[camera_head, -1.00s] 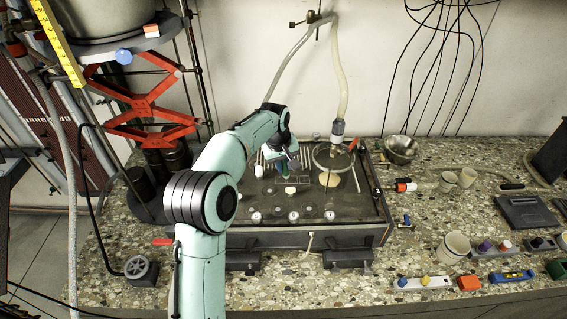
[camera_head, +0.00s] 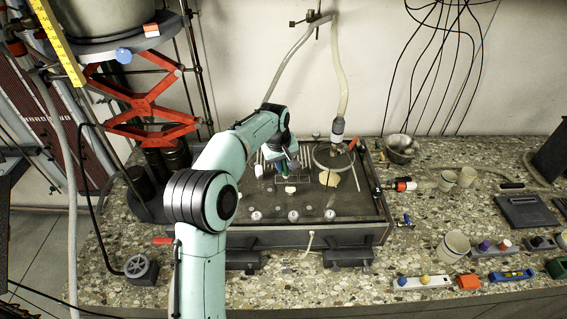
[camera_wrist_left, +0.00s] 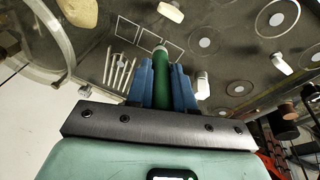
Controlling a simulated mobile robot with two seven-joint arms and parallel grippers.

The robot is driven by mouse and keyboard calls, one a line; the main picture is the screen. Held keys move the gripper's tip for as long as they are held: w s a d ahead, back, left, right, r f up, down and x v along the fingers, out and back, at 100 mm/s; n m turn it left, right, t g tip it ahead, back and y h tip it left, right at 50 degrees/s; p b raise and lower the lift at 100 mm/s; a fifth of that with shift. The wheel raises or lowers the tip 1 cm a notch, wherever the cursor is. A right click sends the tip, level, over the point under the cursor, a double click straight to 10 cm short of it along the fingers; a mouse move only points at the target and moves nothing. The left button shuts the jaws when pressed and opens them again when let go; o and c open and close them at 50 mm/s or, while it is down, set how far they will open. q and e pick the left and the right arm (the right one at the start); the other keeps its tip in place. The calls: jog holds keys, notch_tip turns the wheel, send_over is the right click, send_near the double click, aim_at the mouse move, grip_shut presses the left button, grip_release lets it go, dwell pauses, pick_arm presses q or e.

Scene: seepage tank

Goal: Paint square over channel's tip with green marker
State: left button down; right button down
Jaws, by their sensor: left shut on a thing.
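My left gripper (camera_head: 284,160) reaches over the dark tank bed (camera_head: 300,210). In the left wrist view its blue fingers (camera_wrist_left: 162,85) are shut on a green marker (camera_wrist_left: 161,72). The marker's pale end points away from the wrist toward the bed, beside pale square outlines (camera_wrist_left: 127,29). Whether it touches the bed cannot be told. The outlines also show faintly in the head view (camera_head: 294,181), just in front of the gripper. I cannot make out which mark is the channel's tip. My right gripper is not in view.
A clear ring (camera_head: 333,157) under a hose and a beige lump (camera_head: 329,178) lie right of the gripper. A metal bowl (camera_head: 401,148) and cups (camera_head: 453,247) stand on the counter to the right.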

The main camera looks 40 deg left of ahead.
pick_arm(q)
jog(key=shift+f, duration=0.45)
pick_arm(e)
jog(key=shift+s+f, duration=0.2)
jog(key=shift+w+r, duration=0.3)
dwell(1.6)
pick_arm(q)
jog(key=shift+d, duration=0.1)
jog(key=shift+w+d+p, duration=0.35)
jog(key=shift+w+d, duration=0.3)
jog(key=shift+d, duration=0.05)
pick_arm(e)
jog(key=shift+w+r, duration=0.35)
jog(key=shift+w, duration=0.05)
pick_arm(q)
jog(key=shift+d, duration=0.1)
jog(key=shift+w+d, duration=0.6)
jog(key=shift+d, duration=0.05)
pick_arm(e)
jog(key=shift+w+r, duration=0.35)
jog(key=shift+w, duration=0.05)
pick_arm(q)
jog(key=shift+s+a, duration=0.15)
jog(key=shift+s+a, duration=0.6)
jog(key=shift+a, duration=0.15)
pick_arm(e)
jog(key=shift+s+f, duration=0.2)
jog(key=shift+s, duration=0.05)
